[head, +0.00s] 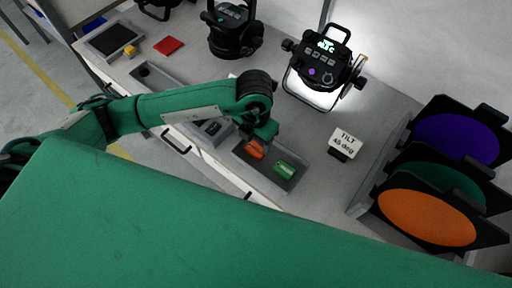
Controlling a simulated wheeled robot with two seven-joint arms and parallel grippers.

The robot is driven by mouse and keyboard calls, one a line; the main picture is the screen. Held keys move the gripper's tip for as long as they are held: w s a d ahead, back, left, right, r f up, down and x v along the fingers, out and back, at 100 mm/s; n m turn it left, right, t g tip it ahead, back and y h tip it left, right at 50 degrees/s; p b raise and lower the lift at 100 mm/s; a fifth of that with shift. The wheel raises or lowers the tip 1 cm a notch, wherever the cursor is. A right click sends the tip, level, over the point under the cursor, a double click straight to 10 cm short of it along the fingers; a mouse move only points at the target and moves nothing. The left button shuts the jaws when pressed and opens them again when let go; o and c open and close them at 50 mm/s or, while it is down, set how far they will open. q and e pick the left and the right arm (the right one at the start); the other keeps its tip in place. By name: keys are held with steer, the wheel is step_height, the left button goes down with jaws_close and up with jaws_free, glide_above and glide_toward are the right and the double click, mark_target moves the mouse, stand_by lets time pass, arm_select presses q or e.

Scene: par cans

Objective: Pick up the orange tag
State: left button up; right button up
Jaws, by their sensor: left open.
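The orange tag (254,151) lies in the left part of a dark shallow tray (270,167) near the bench's front edge. A green tag (285,169) lies in the same tray, to its right. My left arm reaches in from the left, and its gripper (263,141) points down at the tray's back left, right at the orange tag. The gripper is open, and its fingers are small and partly hidden by the wrist. I cannot tell if they touch the tag. My right gripper is not in view.
A sign (344,142) reading "TILT 45 deg" stands right of the tray. A lit par can (321,71) is behind it, a dark lamp (234,32) at the back. A rack with purple, green and orange filters (426,216) stands right. A red tag (168,45) lies back left.

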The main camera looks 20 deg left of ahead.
mark_target(256, 149)
arm_select(q)
step_height(256, 149, down, 4)
steer(key=shift+r+p, duration=0.1)
steer(key=shift+p, duration=0.3)
steer(key=shift+w, duration=0.1)
steer(key=c, duration=0.6)
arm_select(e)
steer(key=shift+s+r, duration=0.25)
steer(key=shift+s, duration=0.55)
